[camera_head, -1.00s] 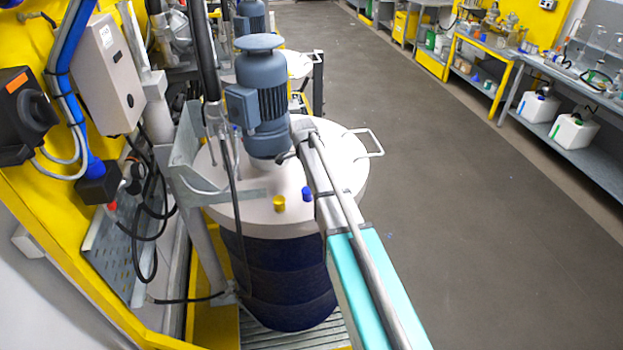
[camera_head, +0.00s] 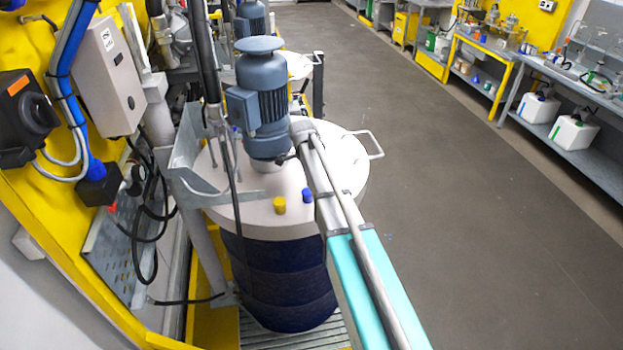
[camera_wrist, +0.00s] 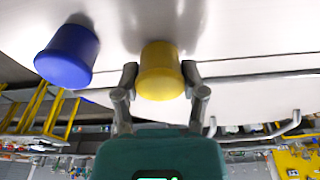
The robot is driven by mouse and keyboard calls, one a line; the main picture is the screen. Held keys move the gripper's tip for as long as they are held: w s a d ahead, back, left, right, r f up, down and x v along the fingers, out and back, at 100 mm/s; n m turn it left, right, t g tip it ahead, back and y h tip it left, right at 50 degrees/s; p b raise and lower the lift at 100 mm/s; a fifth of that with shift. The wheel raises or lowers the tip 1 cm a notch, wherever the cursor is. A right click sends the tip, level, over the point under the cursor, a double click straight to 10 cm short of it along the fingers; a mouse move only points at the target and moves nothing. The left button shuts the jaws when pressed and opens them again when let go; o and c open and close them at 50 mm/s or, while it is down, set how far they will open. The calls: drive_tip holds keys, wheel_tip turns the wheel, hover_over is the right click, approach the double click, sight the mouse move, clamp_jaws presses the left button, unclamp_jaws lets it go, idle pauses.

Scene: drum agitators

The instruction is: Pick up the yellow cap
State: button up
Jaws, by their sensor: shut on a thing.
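The yellow cap (camera_head: 279,205) is upright on the white lid of the dark drum (camera_head: 285,290), in front of the grey motor. A blue cap (camera_head: 307,195) is just right of it. In the wrist view, the yellow cap (camera_wrist: 160,72) is between the two grey fingers of my gripper (camera_wrist: 160,80), one at each side, and they are shut on it. The blue cap (camera_wrist: 68,57) is to the left, outside the fingers. I cannot make out the fingers in the head view. I see no clear gap between cap and lid.
The grey motor (camera_head: 262,105) stands on the lid behind the caps. A metal bracket (camera_head: 215,190) and hanging cables are to the left. A lid handle (camera_head: 370,143) sticks out at right. The floor (camera_head: 470,200) to the right is clear.

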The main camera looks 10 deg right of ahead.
drive_tip(key=shift+r+p, duration=1.2)
drive_tip(key=shift+r, duration=0.1)
drive_tip(key=s+r+p, duration=1)
drive_tip(key=s, duration=0.4)
